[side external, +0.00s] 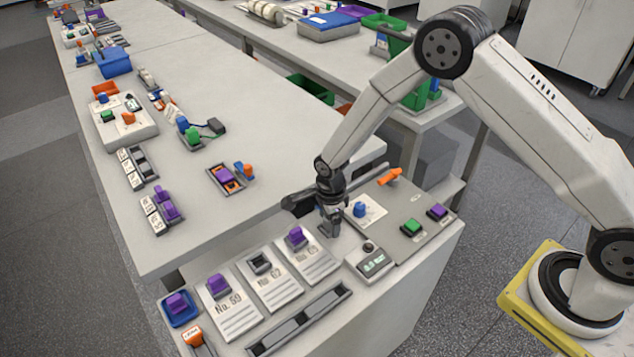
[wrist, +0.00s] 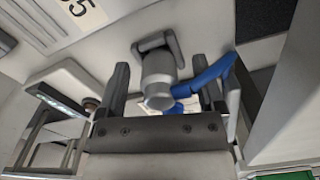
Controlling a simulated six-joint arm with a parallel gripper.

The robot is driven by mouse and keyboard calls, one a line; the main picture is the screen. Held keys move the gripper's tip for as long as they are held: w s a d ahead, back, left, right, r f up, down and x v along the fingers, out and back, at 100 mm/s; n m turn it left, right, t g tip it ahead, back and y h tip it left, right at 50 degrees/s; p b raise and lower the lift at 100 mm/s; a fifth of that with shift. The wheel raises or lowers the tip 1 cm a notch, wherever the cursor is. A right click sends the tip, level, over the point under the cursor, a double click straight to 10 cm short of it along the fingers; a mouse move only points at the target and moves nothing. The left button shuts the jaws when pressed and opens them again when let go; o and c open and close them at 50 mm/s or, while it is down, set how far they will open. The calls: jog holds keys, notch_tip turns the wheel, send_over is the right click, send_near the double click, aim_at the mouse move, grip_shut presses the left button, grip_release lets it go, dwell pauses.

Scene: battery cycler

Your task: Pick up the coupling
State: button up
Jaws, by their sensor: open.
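A grey metal cylindrical piece with a dark bracket-like top, which looks like the coupling (wrist: 158,80), shows between the two fingers of my gripper (wrist: 160,92) in the wrist view. The fingers are open, one on each side of it, with visible gaps. In the side external view my gripper (side external: 330,222) points down at the near bench, at the left edge of the grey panel. There the arm end mostly hides the coupling. I cannot tell how high the fingertips are relative to it.
A blue lever (wrist: 212,74) is close by the right finger; it shows as a blue knob (side external: 360,209) on the panel (side external: 395,215). A small display box (side external: 371,261) stands in front. Labelled cards with purple and grey parts lie left. An empty grey rail (side external: 300,320) lies nearer.

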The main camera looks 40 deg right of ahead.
grip_shut()
jog(key=shift+r, duration=0.15)
jog(key=shift+r, duration=0.8)
jog(key=s+d+r, duration=0.2)
jog(key=s+r, duration=0.9)
jog(key=s, duration=0.3)
jog(key=shift+w, duration=0.1)
dwell(0.4)
